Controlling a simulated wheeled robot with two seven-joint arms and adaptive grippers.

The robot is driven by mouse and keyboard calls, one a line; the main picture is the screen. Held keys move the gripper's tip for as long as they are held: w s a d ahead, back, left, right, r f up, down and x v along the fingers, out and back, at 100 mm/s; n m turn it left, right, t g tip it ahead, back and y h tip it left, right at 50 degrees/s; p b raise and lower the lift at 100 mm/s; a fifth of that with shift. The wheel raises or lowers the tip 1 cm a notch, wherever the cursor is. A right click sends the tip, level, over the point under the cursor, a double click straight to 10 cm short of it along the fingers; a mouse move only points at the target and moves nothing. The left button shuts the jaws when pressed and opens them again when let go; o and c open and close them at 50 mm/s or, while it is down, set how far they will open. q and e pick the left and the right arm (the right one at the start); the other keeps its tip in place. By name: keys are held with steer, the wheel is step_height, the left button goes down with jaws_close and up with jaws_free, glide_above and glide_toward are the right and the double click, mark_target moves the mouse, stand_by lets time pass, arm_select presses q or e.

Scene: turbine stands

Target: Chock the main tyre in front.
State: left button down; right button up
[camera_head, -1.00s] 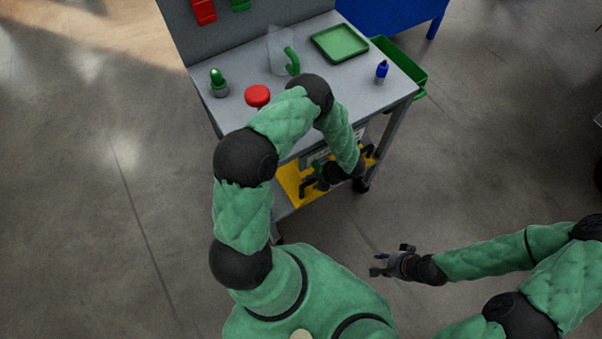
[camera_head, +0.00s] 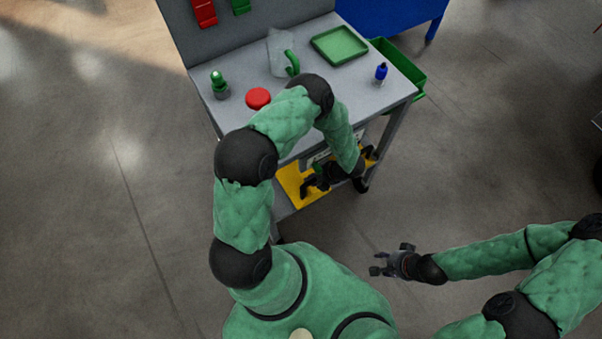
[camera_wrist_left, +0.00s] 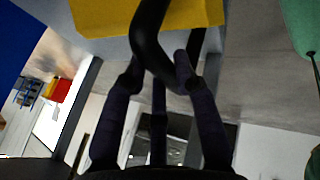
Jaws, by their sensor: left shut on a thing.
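My left gripper (camera_head: 312,184) reaches to the lower shelf of the grey cart, beside a yellow object (camera_head: 289,179). My right gripper (camera_head: 380,262) is open and empty above the floor. No main tyre is clearly seen; only a dark rounded part (camera_head: 598,176) shows at the right edge.
The cart top (camera_head: 330,78) holds a red round object (camera_head: 258,98), a clear jug (camera_head: 281,55), a green tray (camera_head: 340,46), a blue bottle (camera_head: 381,72) and a green-topped item (camera_head: 218,84). A green bin (camera_head: 410,67) hangs at its side. The floor right of the cart is open.

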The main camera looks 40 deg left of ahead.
arm_select(q)
steer(key=shift+w+r+p, duration=0.1)
steer(key=shift+r+p, duration=0.85)
steer(key=shift+r, duration=0.15)
